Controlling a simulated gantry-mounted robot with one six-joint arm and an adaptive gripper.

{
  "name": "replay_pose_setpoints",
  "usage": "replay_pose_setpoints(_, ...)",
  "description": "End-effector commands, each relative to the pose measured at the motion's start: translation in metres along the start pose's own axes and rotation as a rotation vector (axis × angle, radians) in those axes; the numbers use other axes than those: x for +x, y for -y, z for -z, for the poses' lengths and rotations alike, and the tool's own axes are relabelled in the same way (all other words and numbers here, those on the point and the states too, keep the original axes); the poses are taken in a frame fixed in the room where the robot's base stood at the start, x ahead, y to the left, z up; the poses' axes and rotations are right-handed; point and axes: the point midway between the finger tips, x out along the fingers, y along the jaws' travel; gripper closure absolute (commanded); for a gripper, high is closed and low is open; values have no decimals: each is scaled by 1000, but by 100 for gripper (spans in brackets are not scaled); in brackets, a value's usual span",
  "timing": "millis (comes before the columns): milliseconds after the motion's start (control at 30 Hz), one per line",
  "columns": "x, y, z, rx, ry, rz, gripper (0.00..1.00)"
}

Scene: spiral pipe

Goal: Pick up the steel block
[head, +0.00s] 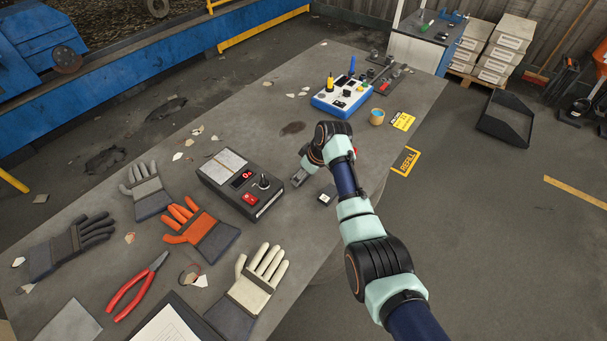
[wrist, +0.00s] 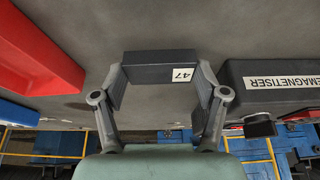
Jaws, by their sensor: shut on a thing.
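The steel block (wrist: 145,74) is a dark grey bar with a white label reading 47. In the wrist view it spans the gap between the two fingers of my gripper (wrist: 160,84), which is shut on it, one finger at each end. In the head view my gripper (head: 302,176) is low over the table, right of the black demagnetiser. A small dark block with a white label (head: 327,196) shows close by; I cannot tell whether it is the held one. Whether the held block touches the table is also unclear.
The demagnetiser box (head: 241,181), also in the wrist view (wrist: 272,83), is close to my gripper. A red object (wrist: 38,60) shows on the wrist view's other side. Gloves (head: 203,232), red-handled pliers (head: 141,287) and a blue-white device (head: 342,96) lie on the grey table (head: 252,112).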

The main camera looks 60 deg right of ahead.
Motion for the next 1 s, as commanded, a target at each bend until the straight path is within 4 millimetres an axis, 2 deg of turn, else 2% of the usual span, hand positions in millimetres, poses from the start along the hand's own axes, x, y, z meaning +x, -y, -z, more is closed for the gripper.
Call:
replay_pose_setpoints(167,-46,-1,21,-3,-7,-5,82)
replay_pose_setpoints(400,-120,-1,51,-3,-7,-5,82)
replay_pose_setpoints(533,-151,-1,64,-2,-6,-4,82)
replay_pose_setpoints(700,-173,0,73,-2,-4,-3,82)
replay_pose_setpoints(1000,-179,0,75,-1,-3,-2,82)
